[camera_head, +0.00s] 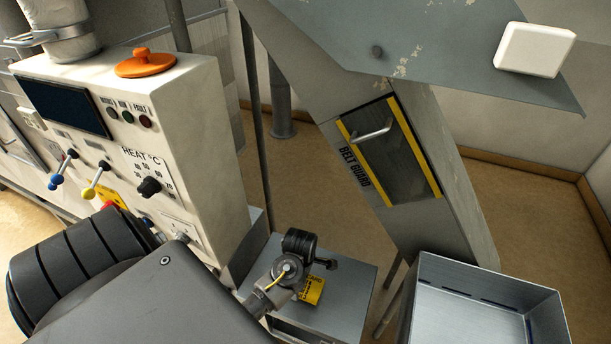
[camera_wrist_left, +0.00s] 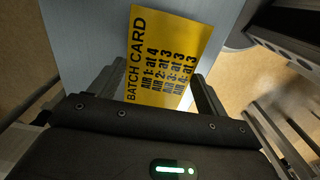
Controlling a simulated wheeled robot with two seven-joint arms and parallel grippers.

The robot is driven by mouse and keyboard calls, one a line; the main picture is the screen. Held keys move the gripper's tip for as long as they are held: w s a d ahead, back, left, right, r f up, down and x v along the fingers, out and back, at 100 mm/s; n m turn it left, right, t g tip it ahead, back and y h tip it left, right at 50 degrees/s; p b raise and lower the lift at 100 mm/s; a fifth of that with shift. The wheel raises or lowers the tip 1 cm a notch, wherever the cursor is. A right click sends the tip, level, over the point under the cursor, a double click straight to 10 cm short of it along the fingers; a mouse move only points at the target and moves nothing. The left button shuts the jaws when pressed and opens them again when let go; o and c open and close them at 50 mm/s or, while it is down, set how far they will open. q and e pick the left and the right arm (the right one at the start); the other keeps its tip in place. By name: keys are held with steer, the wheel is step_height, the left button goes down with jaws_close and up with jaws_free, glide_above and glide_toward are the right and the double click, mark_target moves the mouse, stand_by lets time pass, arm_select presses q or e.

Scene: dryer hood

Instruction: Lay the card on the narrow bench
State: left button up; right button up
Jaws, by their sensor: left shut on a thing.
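The yellow batch card (camera_head: 314,291) is at my left gripper (camera_head: 322,268), over the narrow grey bench (camera_head: 350,288). In the left wrist view the card (camera_wrist_left: 160,58) lies between the two fingers of the left gripper (camera_wrist_left: 153,84), which is shut on it. Its printed side faces that camera, with "BATCH CARD" and several air settings readable. The bench top (camera_wrist_left: 86,35) shows behind the card. I cannot tell whether the card touches the bench. My right gripper is not in view.
A cream control cabinet (camera_head: 190,120) with levers and an orange disc (camera_head: 145,63) stands left of the bench. The sloping grey belt guard housing (camera_head: 445,165) stands behind right. An open metal tray (camera_head: 480,315) is at the right front. A white box (camera_head: 535,49) sits on the hood.

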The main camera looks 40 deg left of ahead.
mark_target(305, 288)
arm_select(q)
steer(key=shift+w+d+f, duration=0.15)
steer(key=shift+f, duration=0.25)
steer(key=shift+d, duration=0.1)
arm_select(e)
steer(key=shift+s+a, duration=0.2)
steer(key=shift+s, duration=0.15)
arm_select(q)
steer(key=f, duration=0.2)
steer(key=f+p, duration=0.1)
steer(key=shift+w+d, duration=0.15)
steer(key=shift+d, duration=0.1)
steer(key=shift+a+f, duration=0.1)
steer(key=shift+f, duration=0.2)
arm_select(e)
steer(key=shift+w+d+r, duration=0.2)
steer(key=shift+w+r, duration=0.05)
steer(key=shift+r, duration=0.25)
arm_select(q)
steer(key=shift+f, duration=0.15)
steer(key=o, duration=1)
